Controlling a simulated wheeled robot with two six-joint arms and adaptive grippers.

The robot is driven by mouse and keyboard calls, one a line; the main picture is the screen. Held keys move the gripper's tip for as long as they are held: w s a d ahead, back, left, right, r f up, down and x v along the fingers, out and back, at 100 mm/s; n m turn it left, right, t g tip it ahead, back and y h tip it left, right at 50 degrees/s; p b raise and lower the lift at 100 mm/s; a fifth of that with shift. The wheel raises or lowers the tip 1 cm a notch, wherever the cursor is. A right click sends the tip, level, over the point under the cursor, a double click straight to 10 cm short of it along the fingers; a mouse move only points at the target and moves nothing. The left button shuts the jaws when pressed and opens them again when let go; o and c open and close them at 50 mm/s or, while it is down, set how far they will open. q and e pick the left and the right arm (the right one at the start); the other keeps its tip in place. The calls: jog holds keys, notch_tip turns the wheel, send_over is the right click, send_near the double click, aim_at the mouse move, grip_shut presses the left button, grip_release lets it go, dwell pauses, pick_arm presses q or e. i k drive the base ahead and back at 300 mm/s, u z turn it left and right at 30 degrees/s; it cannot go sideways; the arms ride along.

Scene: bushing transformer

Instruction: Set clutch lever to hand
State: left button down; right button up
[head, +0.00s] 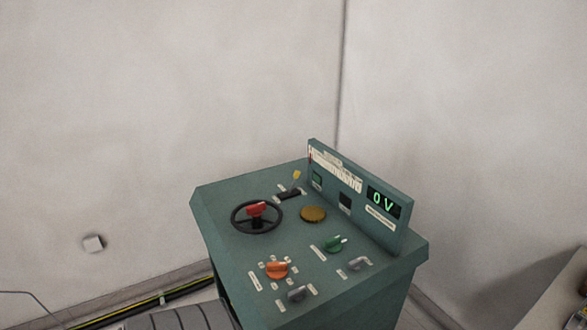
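A green control console (235,190) stands near the corner of the room. Neither of my grippers is in view.
The console top also carries an orange knob (277,270), a green knob (335,244), two grey knobs and a brass disc (313,214). A raised back panel (350,192) has a display reading 0 V. A striped cable runs along the left wall.

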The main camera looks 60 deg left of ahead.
aim_at(296, 174)
jog(key=u, duration=0.45)
jog(key=i, duration=0.55)
jog(key=u, duration=0.45)
